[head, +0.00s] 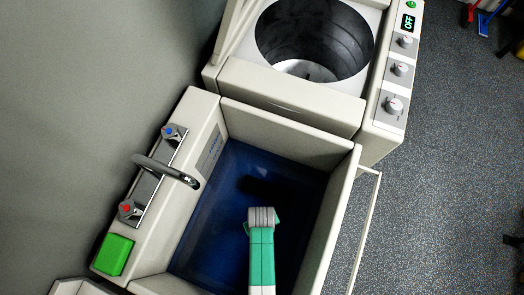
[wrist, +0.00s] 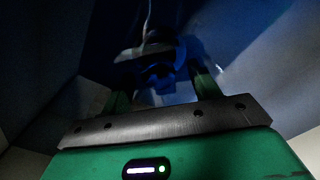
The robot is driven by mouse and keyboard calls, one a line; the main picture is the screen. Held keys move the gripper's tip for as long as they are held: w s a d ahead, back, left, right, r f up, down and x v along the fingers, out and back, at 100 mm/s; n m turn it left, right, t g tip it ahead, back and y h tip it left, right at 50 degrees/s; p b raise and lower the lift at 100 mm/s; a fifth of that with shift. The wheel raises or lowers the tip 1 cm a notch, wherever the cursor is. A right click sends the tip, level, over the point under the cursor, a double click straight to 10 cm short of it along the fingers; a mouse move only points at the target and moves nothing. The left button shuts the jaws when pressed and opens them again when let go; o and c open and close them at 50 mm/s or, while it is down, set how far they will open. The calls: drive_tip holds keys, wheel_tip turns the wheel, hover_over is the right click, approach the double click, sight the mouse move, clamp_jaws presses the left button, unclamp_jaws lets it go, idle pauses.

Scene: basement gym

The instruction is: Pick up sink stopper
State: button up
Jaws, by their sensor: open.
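The sink stopper (wrist: 158,74) appears in the wrist view as a dark blue, roundish piece with a wider pale-edged part behind it and a thin pale line, perhaps a cord, running up from it. My gripper (wrist: 161,82) is open, with one finger on each side of the stopper. The light is dim, so I cannot tell whether the fingers touch it. In the head view my arm reaches down into the blue-bottomed sink (head: 215,205). There my gripper and the stopper are hidden by the arm and the dark shadow.
A curved metal faucet (head: 165,170) with red and blue knobs stands at the sink's left edge. A green block (head: 113,254) lies on that ledge. The sink walls rise around my arm. A washer with an open drum (head: 315,40) adjoins the sink. The floor at right is mostly clear.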

wheel_tip(320, 180, down, 3)
drive_tip(key=shift+d+f+b, duration=0.1)
drive_tip(key=shift+f+b, duration=0.1)
drive_tip(key=shift+b, duration=0.15)
drive_tip(key=c, duration=1.1)
drive_tip(key=shift+r+p, duration=1.35)
drive_tip(key=shift+r, duration=3.7)
